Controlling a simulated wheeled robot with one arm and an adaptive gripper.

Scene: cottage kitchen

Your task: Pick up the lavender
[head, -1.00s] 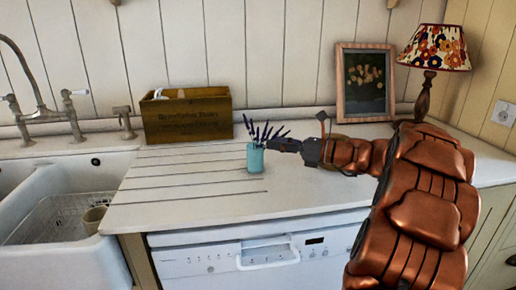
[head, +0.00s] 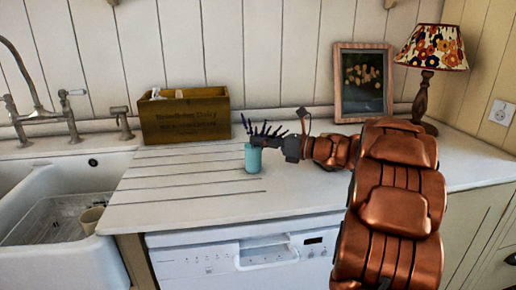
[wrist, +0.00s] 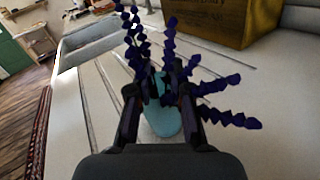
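The lavender (head: 262,130) is several dark purple sprigs standing in a light blue cup (head: 253,160) on the white counter. In the wrist view the sprigs (wrist: 212,82) fan out around my fingertips, and the cup (wrist: 162,118) shows between and below the fingers. My gripper (head: 281,143) reaches in from the right, level with the cup's rim, among the lower sprigs. In the wrist view, the fingers (wrist: 161,88) stand on both sides of the stems with a narrow gap. Dark fingers and dark sprigs overlap, so I cannot tell whether they grip the stems.
A wooden box (head: 185,115) stands behind and left of the cup. A sink (head: 70,195) is at left. A framed picture (head: 363,82) and a lamp (head: 432,50) stand at the right back. The counter (head: 195,200) around the cup is mostly clear.

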